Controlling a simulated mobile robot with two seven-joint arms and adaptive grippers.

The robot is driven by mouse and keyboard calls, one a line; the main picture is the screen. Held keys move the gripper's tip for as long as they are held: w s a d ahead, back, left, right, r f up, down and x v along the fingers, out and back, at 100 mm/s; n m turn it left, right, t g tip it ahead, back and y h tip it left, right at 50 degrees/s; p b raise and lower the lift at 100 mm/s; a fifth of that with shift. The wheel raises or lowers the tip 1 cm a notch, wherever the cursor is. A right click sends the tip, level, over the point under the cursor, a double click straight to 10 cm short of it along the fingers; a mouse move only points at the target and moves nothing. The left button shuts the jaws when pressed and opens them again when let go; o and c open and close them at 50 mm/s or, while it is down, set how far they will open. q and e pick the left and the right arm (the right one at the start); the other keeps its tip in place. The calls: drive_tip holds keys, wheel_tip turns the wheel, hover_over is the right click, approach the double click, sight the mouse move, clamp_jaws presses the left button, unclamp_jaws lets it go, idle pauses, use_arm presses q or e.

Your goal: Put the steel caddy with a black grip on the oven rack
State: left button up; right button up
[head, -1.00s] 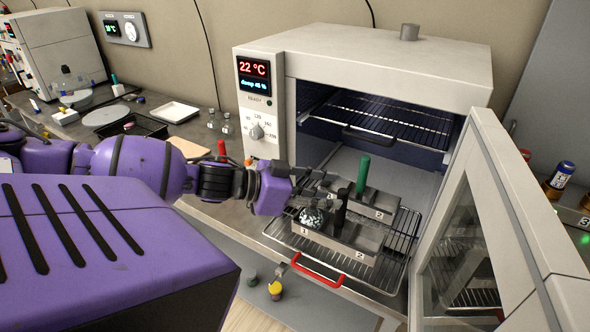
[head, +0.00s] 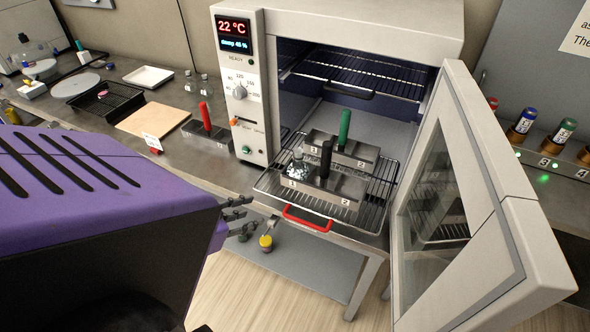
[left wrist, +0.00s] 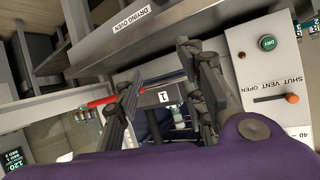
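The steel caddy with a black grip (head: 348,186) stands upright on the pulled-out oven rack (head: 272,183). Its compartment marked 1 holds a small glass vessel (head: 299,168); the one marked 2 looks empty. The black grip (head: 326,157) is free. My left gripper (head: 247,208) is left of the rack's front, apart from the caddy. In the left wrist view my left gripper (left wrist: 160,62) has its fingers spread with nothing held; a label 1 (left wrist: 163,97) shows beyond, between them. My right gripper is out of view.
A green-gripped caddy (head: 344,130) stands behind on the same rack. A red-gripped caddy (head: 206,119) stands on the bench left of the oven (head: 241,102). The open oven door (head: 480,150) blocks the right. The rack has a red handle (head: 307,221).

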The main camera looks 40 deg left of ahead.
use_arm(q)
drive_tip(key=s+d+f+n+g, duration=0.1)
drive_tip(key=s+d+f, duration=0.2)
drive_tip(key=d+f, duration=0.5)
drive_tip(key=s+d+f+n+g+y, duration=0.1)
drive_tip(key=s+d+f, duration=0.3)
drive_tip(key=d+f, duration=0.4)
drive_tip(key=d+g, duration=0.1)
drive_tip(key=d, duration=0.5)
drive_tip(key=shift+s+d+f+g, duration=0.25)
drive_tip(key=shift+s+d+g, duration=0.05)
drive_tip(key=shift+d, duration=0.05)
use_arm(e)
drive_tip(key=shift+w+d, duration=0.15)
use_arm(q)
drive_tip(key=shift+c, duration=0.2)
